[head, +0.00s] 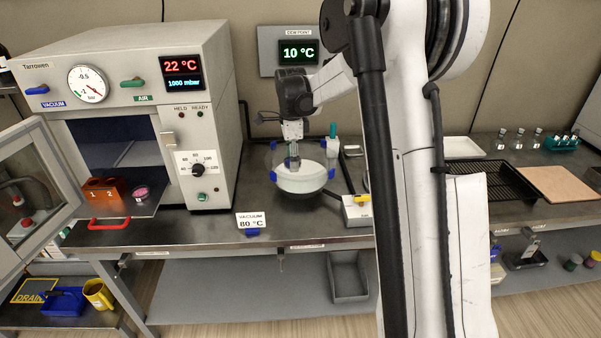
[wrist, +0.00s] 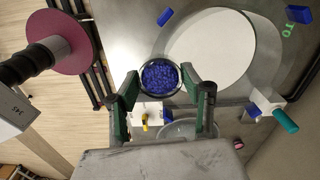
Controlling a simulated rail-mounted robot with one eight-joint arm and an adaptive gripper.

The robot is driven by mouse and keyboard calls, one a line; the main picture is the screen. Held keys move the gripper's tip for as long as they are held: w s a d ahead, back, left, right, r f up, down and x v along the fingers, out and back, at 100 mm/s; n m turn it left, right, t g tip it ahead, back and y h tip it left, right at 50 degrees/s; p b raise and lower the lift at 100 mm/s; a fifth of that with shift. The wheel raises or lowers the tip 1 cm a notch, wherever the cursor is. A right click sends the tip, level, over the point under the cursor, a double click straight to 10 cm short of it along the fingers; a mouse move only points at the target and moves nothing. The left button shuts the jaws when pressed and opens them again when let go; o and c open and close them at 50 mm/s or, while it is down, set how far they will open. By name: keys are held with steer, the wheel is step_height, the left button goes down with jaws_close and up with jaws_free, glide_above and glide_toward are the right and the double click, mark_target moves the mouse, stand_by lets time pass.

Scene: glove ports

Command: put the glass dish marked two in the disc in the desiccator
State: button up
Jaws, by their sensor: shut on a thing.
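My gripper (head: 293,160) is over the desiccator (head: 302,183), a round vessel with a white disc (wrist: 225,48) and blue pieces around its rim. In the wrist view, the fingers of my gripper (wrist: 161,76) are shut on a round glass dish (wrist: 160,63) with a clear rim. Blue granules show inside its outline; I cannot tell whether they are in it or seen through it. The dish lies beside the left edge of the white disc in that view. Its height above the disc is unclear. No mark two is readable on it.
The vacuum oven (head: 197,105) stands left with its door (head: 32,180) open. An orange block (head: 104,188) marked 1 and 2 and a pink dish (head: 140,192) are at its opening. A card (head: 250,222) reads 80 °C. A black rack (head: 490,180) lies to the right.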

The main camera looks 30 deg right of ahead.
glide_above(301, 174)
step_height(301, 174, down, 6)
steer(key=shift+a+f, duration=0.1)
steer(key=shift+f, duration=2.2)
steer(key=shift+f, duration=0.15)
steer(key=o, duration=1.1)
steer(key=shift+o, duration=0.2)
